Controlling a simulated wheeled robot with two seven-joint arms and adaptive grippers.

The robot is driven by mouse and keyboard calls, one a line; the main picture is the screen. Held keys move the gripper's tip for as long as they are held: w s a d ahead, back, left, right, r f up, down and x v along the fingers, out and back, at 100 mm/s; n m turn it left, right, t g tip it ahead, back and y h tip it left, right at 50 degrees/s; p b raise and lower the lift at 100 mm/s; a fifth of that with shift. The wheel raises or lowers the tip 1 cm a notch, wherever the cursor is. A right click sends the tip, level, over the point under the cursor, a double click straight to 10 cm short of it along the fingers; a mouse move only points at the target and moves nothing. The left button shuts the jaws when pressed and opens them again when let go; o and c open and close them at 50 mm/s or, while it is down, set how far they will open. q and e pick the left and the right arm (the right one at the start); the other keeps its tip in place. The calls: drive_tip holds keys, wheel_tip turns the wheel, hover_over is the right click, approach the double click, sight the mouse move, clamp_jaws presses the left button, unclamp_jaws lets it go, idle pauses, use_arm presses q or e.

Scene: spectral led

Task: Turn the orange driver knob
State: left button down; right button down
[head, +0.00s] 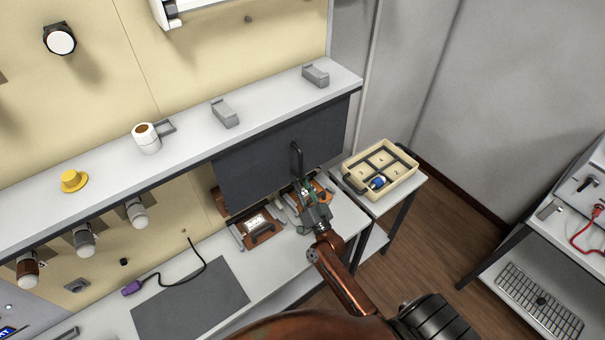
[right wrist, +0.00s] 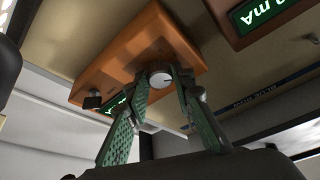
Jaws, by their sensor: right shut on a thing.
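The orange driver (right wrist: 125,45) fills the upper middle of the right wrist view, with a grey-white round knob (right wrist: 160,76) on its face. A lit green display shows partly behind a finger. My right gripper (right wrist: 161,79) has its two green fingers closed around the sides of the knob. My left gripper is in neither view.
A dark panel (head: 265,150) hangs behind, below a shelf (head: 190,118). A cream divided tray (head: 400,183) stands at right. A dark mat (head: 190,300) lies at front left.

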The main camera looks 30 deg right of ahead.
drive_tip(key=shift+m+g+h+p, duration=0.4)
drive_tip(key=shift+m+h+p, duration=0.4)
drive_tip(key=shift+m+p, duration=0.75)
drive_tip(key=c, duration=1.7)
unclamp_jaws()
drive_tip(key=shift+o, duration=0.2)
drive_tip(key=v, duration=1.2)
drive_tip(key=shift+a, duration=0.1)
